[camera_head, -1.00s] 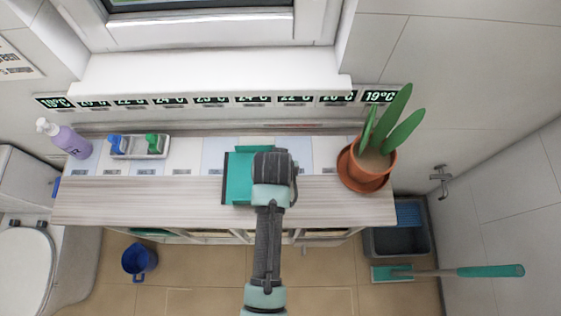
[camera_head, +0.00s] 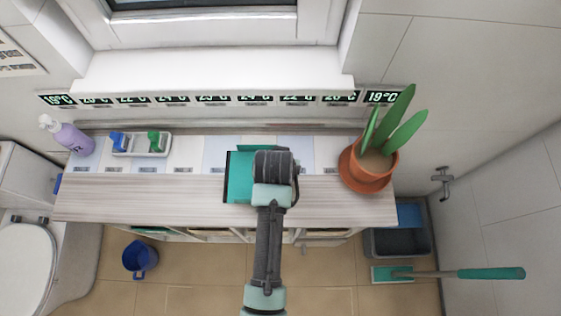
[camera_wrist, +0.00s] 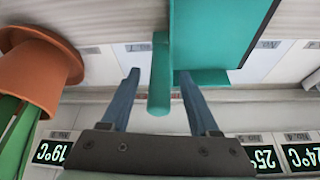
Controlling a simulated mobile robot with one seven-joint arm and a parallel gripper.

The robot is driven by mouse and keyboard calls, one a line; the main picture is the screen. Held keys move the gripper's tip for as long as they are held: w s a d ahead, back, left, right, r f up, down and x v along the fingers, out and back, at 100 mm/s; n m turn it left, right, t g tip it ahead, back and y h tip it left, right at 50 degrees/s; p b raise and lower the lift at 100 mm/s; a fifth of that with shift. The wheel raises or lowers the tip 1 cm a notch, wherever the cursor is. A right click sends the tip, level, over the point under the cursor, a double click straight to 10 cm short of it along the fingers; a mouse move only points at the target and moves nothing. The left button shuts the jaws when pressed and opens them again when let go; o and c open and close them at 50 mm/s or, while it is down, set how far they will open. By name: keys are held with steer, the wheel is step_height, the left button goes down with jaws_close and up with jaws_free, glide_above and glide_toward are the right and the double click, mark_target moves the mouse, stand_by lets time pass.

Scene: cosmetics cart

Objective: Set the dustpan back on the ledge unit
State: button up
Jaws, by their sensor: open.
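The teal dustpan (camera_head: 240,178) lies on top of the ledge unit (camera_head: 140,198), a little right of its middle. Part of it is hidden under my arm in the head view. In the wrist view the dustpan's wide pan (camera_wrist: 215,35) is at the upper right, and its handle (camera_wrist: 160,85) points toward my gripper. My gripper (camera_wrist: 160,85) is open, with one finger on each side of the handle and visible gaps between. The fingertips are hidden under my wrist in the head view.
A potted plant (camera_head: 368,165) stands at the unit's right end. A soap bottle (camera_head: 72,138) and a tray with two small bottles (camera_head: 140,143) stand at the left. A row of temperature displays (camera_head: 210,98) lines the back. A blue bucket (camera_head: 140,260) is on the floor.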

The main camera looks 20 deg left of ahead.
steer(key=a+v, duration=0.1)
steer(key=v, duration=1)
steer(key=w+d+r+t, duration=0.1)
steer(key=w+r+t, duration=0.35)
steer(key=r, duration=0.55)
steer(key=w+d+r+t, duration=0.1)
steer(key=w+r+t, duration=0.3)
steer(key=r, duration=0.7)
steer(key=w+d+r+t, duration=0.1)
steer(key=w+r+t, duration=0.2)
steer(key=w+r, duration=0.5)
steer(key=s+d+r+t, duration=0.1)
steer(key=s+r+t, duration=0.2)
steer(key=r, duration=0.7)
steer(key=s+d+r+m+t, duration=0.1)
steer(key=s+r+t, duration=0.3)
steer(key=r, duration=0.7)
steer(key=s+d+r+t+h, duration=0.1)
steer(key=s+d+r+t, duration=0.2)
steer(key=s+r, duration=0.3)
step_height(320, 180, up, 4)
steer(key=shift+s+d+r+t, duration=0.2)
steer(key=shift+s+r+t, duration=0.1)
steer(key=shift+t, duration=0.35)
